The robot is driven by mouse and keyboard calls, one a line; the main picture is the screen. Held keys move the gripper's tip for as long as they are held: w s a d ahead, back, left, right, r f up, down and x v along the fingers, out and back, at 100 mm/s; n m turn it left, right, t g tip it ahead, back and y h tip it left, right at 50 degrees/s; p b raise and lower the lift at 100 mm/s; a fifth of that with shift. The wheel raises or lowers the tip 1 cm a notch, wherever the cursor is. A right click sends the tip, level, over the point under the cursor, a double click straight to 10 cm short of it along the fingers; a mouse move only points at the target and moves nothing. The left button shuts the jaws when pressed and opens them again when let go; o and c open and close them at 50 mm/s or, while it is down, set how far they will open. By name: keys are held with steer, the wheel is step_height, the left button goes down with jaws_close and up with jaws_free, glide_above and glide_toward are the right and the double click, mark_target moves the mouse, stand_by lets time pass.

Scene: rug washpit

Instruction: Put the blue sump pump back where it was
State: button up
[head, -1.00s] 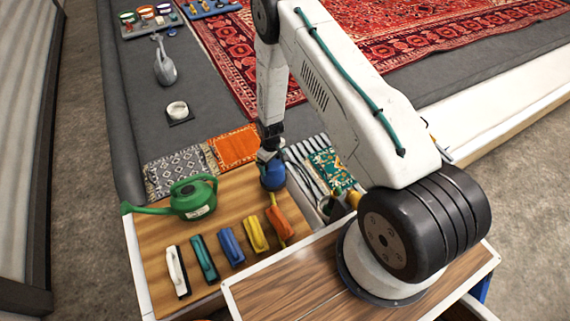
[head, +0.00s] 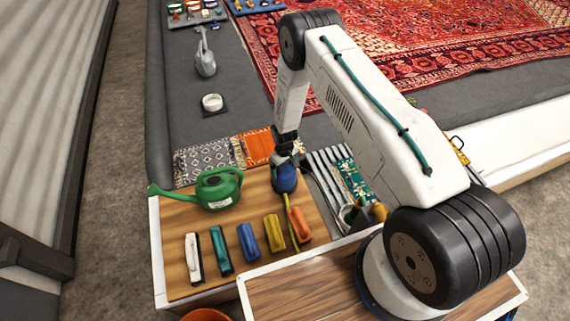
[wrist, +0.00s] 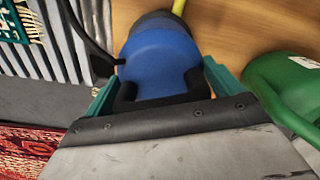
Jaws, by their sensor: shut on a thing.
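The blue sump pump (head: 285,179) is in my gripper (head: 287,158), at the back right of the wooden board (head: 245,208). A yellow hose (head: 290,228) runs from it toward the brushes. In the wrist view the pump (wrist: 160,58) sits between my gripper's teal fingers (wrist: 160,88), which are shut on it. A black cord or handle part shows at its left. The wood lies below the pump; I cannot tell whether its base touches the board.
A green watering can (head: 218,189) stands left of the pump. White, teal, blue, yellow and orange brushes (head: 248,242) line the front of the board. A ribbed grey rack (head: 325,178) lies right. Small rugs (head: 205,158) lie behind.

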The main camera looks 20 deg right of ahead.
steer(key=o, duration=1.7)
steer(key=shift+o, duration=0.2)
